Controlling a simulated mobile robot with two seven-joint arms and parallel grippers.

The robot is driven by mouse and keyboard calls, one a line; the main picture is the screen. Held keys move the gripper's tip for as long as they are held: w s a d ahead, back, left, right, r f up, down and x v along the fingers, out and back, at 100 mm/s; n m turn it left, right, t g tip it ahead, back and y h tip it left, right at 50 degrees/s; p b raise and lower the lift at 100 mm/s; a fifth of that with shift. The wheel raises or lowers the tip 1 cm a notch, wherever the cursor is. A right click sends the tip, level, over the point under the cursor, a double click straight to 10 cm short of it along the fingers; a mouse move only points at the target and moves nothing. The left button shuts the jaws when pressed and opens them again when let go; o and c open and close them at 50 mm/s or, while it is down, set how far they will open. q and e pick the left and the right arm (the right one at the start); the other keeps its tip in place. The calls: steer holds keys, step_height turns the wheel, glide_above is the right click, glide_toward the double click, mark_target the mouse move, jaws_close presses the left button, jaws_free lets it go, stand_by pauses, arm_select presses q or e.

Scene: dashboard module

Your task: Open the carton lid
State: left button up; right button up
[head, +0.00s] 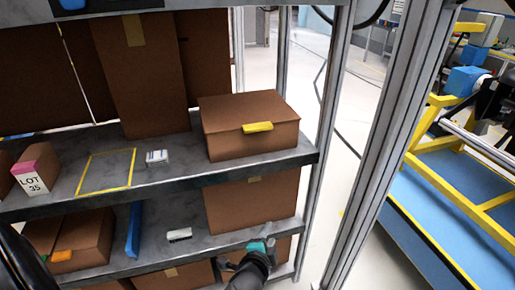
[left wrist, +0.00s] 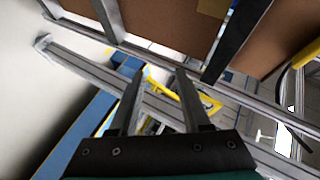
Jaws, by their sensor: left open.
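The brown carton (head: 233,142) stands on the middle shelf at its right end. Its lid (head: 243,105) lies flat and closed, with a yellow tab (head: 257,127) at the front edge. My left gripper (head: 262,244) shows small and partly hidden by its own wrist at the bottom of the head view, below the carton and in front of the lower shelf. In the left wrist view its two fingers (left wrist: 159,75) stand apart with nothing between them. My right gripper is in neither view.
A pink-topped LOT 35 box (head: 34,172), a yellow outline (head: 106,170) and a small white box (head: 157,157) are on the middle shelf (head: 190,174). Another carton (head: 255,203) stands below. A grey post (head: 331,95) rises right of the carton.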

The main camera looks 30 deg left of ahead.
arm_select(q)
steer(key=w+a+r+m+t+y, duration=0.1)
steer(key=a+r, duration=0.1)
steer(key=r, duration=0.4)
steer(key=w+a+r+t+y, duration=0.1)
steer(key=w+a+r, duration=0.1)
steer(key=r, duration=0.5)
steer(key=t+y, duration=0.2)
steer(key=y, duration=0.1)
glide_toward(258, 130)
steer(key=shift+m, duration=0.4)
steer(key=x, duration=0.9)
steer(key=shift+w+a, duration=0.25)
steer(key=shift+a, duration=0.05)
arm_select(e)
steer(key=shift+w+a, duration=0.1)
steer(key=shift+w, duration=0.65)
arm_select(q)
jaws_close()
